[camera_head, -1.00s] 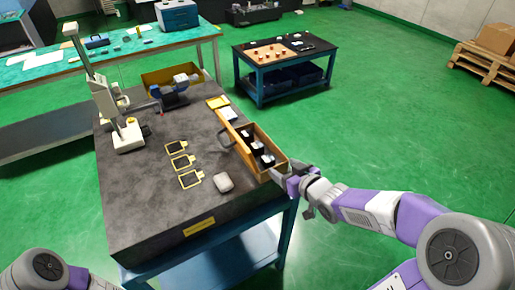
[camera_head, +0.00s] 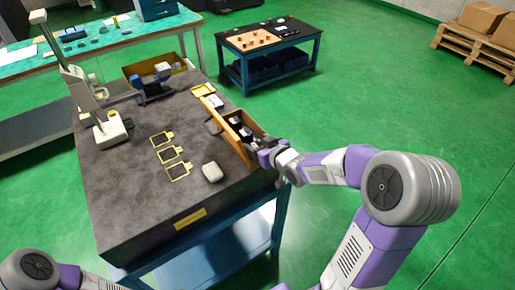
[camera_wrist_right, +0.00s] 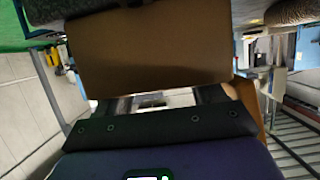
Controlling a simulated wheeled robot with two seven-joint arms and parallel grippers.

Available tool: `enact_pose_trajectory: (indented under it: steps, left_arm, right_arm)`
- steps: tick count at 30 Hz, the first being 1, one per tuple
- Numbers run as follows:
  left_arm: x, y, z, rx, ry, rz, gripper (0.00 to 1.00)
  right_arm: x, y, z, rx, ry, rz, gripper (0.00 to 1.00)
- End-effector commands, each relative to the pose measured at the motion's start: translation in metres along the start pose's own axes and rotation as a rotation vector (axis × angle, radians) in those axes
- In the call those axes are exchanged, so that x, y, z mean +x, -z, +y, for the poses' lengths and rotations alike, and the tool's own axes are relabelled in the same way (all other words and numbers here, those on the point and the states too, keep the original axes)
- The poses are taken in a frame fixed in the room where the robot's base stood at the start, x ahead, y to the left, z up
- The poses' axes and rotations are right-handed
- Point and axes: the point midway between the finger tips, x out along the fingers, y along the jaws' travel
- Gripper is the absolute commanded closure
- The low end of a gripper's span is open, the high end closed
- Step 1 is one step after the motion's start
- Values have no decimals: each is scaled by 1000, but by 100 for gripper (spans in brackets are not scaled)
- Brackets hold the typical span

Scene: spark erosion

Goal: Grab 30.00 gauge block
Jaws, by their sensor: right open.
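An open wooden box (camera_head: 243,153) lies along the right edge of the dark table top. In the right wrist view a plain brown panel (camera_wrist_right: 150,55), apparently the box's wall, fills the space in front of the open fingers (camera_wrist_right: 166,99). No block shows between them. My left gripper is out of view; only its arm shows at lower left.
Another table (camera_head: 268,45) stands behind, with green floor between.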

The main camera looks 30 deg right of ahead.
Motion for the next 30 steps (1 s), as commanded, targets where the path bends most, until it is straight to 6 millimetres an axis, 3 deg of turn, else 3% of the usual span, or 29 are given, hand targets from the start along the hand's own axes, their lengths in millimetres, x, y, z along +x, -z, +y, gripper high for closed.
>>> enact_pose_trajectory:
  steps: [2,15,23,30]
  left_arm:
    - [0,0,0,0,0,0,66]
    - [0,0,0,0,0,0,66]
    - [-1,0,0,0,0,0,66]
    - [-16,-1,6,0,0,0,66]
  right_arm:
    - [0,0,0,0,0,0,32]
    - [0,0,0,0,0,0,99]
    - [-2,4,0,0,0,3,100]
    - [-17,42,0,-2,0,10,100]
